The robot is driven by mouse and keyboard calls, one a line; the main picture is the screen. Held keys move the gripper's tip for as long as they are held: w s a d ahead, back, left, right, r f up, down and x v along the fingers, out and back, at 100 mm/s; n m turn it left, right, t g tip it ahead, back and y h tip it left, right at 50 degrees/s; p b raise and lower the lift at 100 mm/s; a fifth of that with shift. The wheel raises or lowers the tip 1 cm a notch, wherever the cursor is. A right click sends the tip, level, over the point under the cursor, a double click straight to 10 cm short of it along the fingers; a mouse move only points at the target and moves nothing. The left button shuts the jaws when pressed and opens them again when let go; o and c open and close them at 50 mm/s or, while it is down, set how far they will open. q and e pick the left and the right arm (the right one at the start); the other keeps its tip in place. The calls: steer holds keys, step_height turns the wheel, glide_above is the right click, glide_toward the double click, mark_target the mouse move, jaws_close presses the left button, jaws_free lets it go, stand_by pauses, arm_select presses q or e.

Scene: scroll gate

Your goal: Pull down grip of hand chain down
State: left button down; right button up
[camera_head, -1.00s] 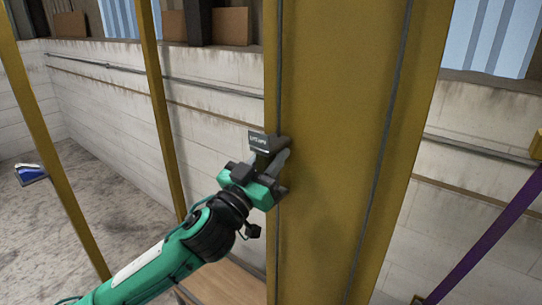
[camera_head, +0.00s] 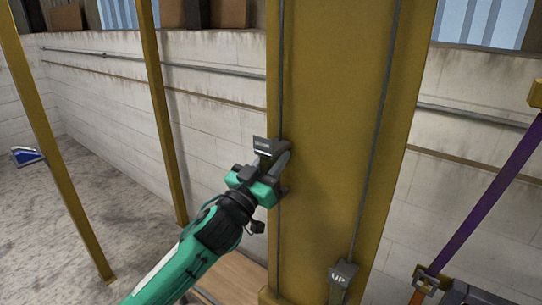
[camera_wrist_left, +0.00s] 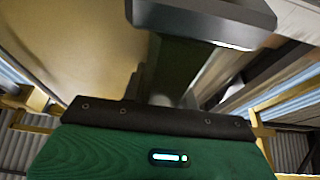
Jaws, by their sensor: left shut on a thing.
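The pull-down grip (camera_head: 265,147) is a small dark block with a light label, on the left hand chain (camera_head: 281,70) in front of a wide yellow post (camera_head: 335,120). My left gripper (camera_head: 281,175), green and black, is shut on it from the left. The label is too small to read. A second dark grip marked UP (camera_head: 342,274) hangs on the right chain (camera_head: 377,130), lower down. In the left wrist view a dark block (camera_wrist_left: 205,20) fills the top, close to the gripper; its fingers cannot be made out clearly. My right gripper is not in view.
Thin yellow posts (camera_head: 160,120) stand to the left. A white block wall (camera_head: 210,130) with a rail runs behind. A purple strap (camera_head: 490,200) slants at the right. A blue and white object (camera_head: 27,156) lies on the floor at far left.

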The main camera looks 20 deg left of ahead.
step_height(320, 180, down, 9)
steer(key=b, duration=0.8)
arm_select(q)
step_height(320, 180, down, 24)
steer(key=b, duration=0.5)
steer(key=shift+r, duration=0.1)
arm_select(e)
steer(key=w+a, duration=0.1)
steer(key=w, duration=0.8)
arm_select(q)
step_height(320, 180, down, 7)
steer(key=b, duration=0.3)
steer(key=shift+b, duration=0.35)
step_height(320, 180, down, 7)
steer(key=b, duration=0.3)
steer(key=shift+f+b, duration=0.6)
steer(key=shift+f, duration=0.35)
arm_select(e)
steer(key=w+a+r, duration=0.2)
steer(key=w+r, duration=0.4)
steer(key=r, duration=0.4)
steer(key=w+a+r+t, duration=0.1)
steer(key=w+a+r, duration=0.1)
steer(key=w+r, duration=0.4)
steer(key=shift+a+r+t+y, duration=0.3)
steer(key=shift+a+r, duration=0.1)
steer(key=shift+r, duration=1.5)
